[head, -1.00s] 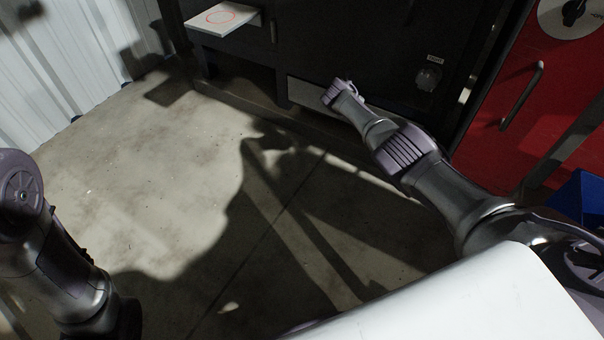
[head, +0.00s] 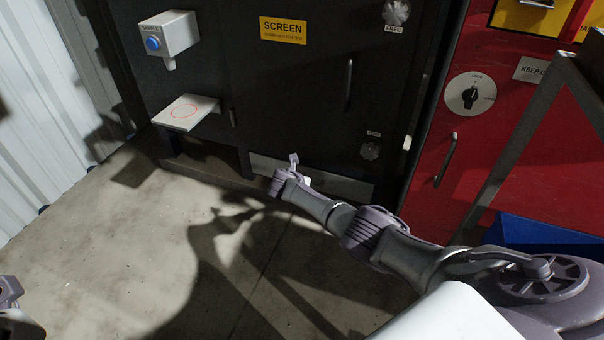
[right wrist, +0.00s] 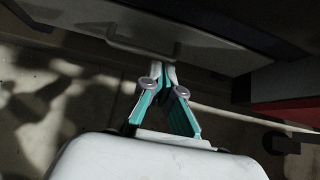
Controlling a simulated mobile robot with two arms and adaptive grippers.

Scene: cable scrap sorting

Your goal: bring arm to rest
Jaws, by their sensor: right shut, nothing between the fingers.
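My right arm (head: 385,243) reaches in from the lower right of the head view towards the dark cabinet. Its gripper (head: 298,168) is at the far end, in front of the cabinet's low pale panel. In the right wrist view the right gripper (right wrist: 165,66) has its fingertips together with nothing between them. A small part of my left arm (head: 12,305) shows at the lower left edge of the head view. The left gripper is out of view.
A dark cabinet (head: 290,90) with a yellow SCREEN label stands ahead. A white shelf with a red circle (head: 187,112) and a blue-button box (head: 168,38) project from it. A red cabinet (head: 425,190) and blue bin (head: 545,238) are right. The concrete floor (head: 110,240) is open.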

